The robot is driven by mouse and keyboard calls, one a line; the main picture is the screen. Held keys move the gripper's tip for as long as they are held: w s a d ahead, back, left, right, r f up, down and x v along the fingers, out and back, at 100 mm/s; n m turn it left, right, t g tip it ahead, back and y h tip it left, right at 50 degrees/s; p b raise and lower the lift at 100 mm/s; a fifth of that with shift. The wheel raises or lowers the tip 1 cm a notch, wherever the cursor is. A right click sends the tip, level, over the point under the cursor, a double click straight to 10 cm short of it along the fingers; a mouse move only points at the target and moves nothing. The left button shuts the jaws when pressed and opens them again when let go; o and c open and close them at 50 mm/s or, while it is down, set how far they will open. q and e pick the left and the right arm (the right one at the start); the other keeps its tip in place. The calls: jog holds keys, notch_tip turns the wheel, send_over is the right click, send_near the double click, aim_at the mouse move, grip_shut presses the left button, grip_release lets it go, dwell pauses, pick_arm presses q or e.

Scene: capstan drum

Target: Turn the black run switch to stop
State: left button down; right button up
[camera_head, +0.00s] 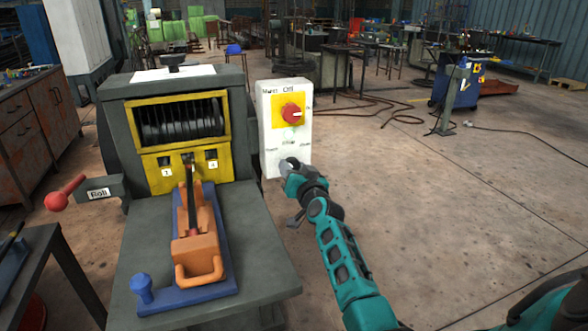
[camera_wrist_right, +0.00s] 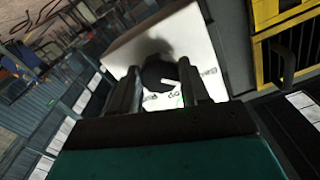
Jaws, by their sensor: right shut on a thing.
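The white control box (camera_head: 287,130) stands to the right of the machine. The black run switch (camera_wrist_right: 158,76) is a round dark knob on its white face, seen in the right wrist view with a white pointer mark. The small labels around the knob are too blurred to read. My left gripper is not in view.
A red main switch (camera_head: 292,113) on a yellow plate sits above on the same box. The grey machine (camera_head: 118,112) with a yellow-framed drum window is beside it. An orange carriage (camera_head: 197,250) lies on the blue base in front. Open floor is to the right.

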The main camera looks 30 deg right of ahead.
jog(key=m+p, duration=0.1)
jog(key=m, duration=0.3)
jog(key=shift+m, duration=1.2)
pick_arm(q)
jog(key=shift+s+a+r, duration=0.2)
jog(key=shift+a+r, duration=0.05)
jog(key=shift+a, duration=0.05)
pick_arm(e)
jog(key=shift+m, duration=1.1)
jog(key=o, duration=1.1)
jog(key=shift+c, duration=0.2)
